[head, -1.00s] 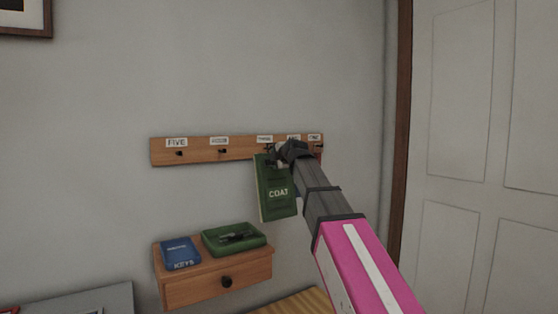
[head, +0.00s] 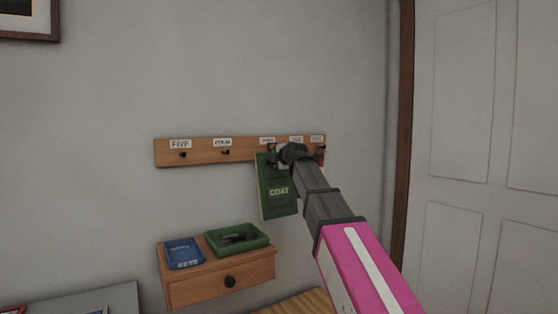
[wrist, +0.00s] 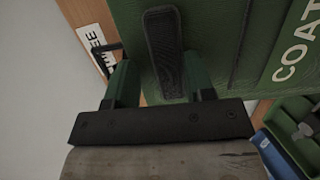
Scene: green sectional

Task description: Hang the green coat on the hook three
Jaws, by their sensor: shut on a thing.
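The green coat (head: 276,196) is a flat green panel with a white COAT label. It hangs from my gripper (head: 277,156) in front of the hook rail (head: 198,152), below the hook three label (head: 267,141). In the wrist view the coat (wrist: 215,50) fills the upper right, and my gripper (wrist: 160,82) is shut on its dark strap. The hook three label (wrist: 95,50) and a dark hook (wrist: 106,48) show at the left finger. I cannot tell whether the coat touches the hook; my gripper and arm hide part of that area.
Below the rail, a small wooden drawer shelf (head: 220,285) holds a blue KEYS item (head: 183,253) and a green tray (head: 261,241) with dark things in it. Something red (head: 321,159) shows at the rail's right end. A white door (head: 470,160) stands at the right.

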